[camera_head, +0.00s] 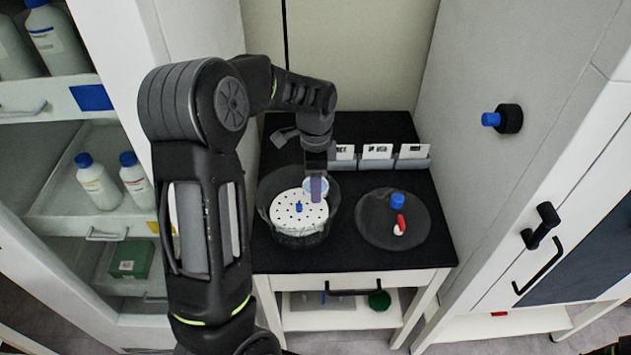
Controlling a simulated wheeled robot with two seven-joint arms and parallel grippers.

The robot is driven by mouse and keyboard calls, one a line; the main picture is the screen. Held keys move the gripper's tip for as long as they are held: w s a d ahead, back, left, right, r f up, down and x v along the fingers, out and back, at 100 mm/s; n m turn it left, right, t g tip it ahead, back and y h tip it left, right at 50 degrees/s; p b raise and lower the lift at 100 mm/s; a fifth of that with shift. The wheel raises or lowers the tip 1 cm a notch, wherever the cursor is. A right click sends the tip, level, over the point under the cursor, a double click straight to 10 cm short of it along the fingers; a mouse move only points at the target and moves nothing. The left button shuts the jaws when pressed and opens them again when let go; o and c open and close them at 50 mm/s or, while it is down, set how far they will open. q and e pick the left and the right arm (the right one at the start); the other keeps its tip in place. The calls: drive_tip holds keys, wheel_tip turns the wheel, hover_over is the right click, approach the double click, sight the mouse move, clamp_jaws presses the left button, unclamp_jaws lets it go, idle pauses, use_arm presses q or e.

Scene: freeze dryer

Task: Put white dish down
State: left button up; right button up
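My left gripper (317,188) reaches down over the black tabletop, with a purplish finger in front of a small white dish (308,184). The gripper appears shut on this dish, at its near edge; the finger hides part of it. The dish is over the back right of a white perforated plate (287,216) with a small blue knob in its middle. This plate sits inside a clear round vessel (264,212). I cannot tell whether the dish touches the plate. My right gripper is not in view.
A dark round lid (375,228) with a blue knob and a red-and-white valve lies right of the vessel. A grey card holder (421,163) stands behind it. White cabinets flank the black table (350,258). Shelves with bottles (98,182) are at left.

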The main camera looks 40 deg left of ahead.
sight(316, 210)
use_arm(q)
drive_tip(key=shift+w+a, duration=0.15)
drive_tip(key=shift+w, duration=0.1)
drive_tip(key=shift+s+d+r, duration=0.2)
drive_tip(key=shift+s, duration=0.05)
drive_tip(key=shift+w+a+f, duration=0.1)
drive_tip(key=shift+f, duration=0.15)
drive_tip(key=shift+f+b, duration=2.35)
drive_tip(key=shift+f, duration=0.9)
drive_tip(key=shift+f+b, duration=0.45)
drive_tip(key=shift+f, duration=0.2)
drive_tip(key=o, duration=1.6)
drive_tip(key=shift+r, duration=0.1)
drive_tip(key=shift+r, duration=0.1)
wheel_tip(316, 210, up, 8)
drive_tip(key=shift+f+b, duration=0.2)
drive_tip(key=shift+b, duration=0.35)
